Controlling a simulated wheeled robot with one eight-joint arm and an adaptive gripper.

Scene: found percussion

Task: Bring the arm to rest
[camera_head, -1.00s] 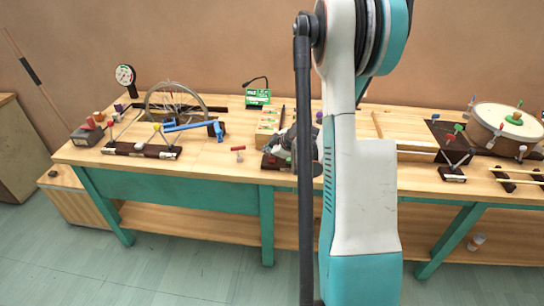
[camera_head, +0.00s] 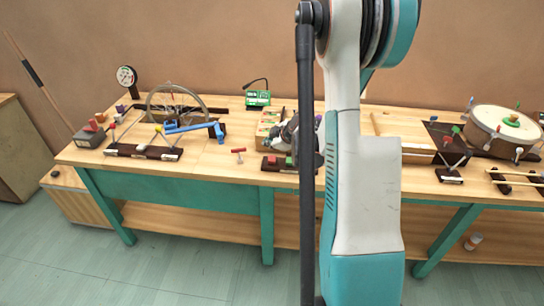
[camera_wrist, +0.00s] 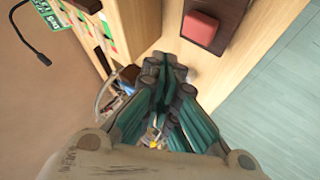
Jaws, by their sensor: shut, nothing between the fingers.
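My arm crosses the middle of the head view and hides part of the workbench (camera_head: 225,165). My gripper (camera_wrist: 163,68) is shut and empty in the wrist view, its fingers close together over the bench. In the head view my gripper (camera_head: 287,135) is small and dark beside my arm, just above a dark base (camera_head: 270,166) with a red block and a green block on it. In the wrist view a red block (camera_wrist: 200,28) on a dark plate lies apart from the fingertips.
A bicycle wheel (camera_head: 165,105), a blue clamp-like piece (camera_head: 195,126) and a dial gauge (camera_head: 127,77) stand on the left. A green-faced device (camera_head: 258,98) is at the back. A drum (camera_head: 500,122) sits on the right. Bare bench lies left of my gripper.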

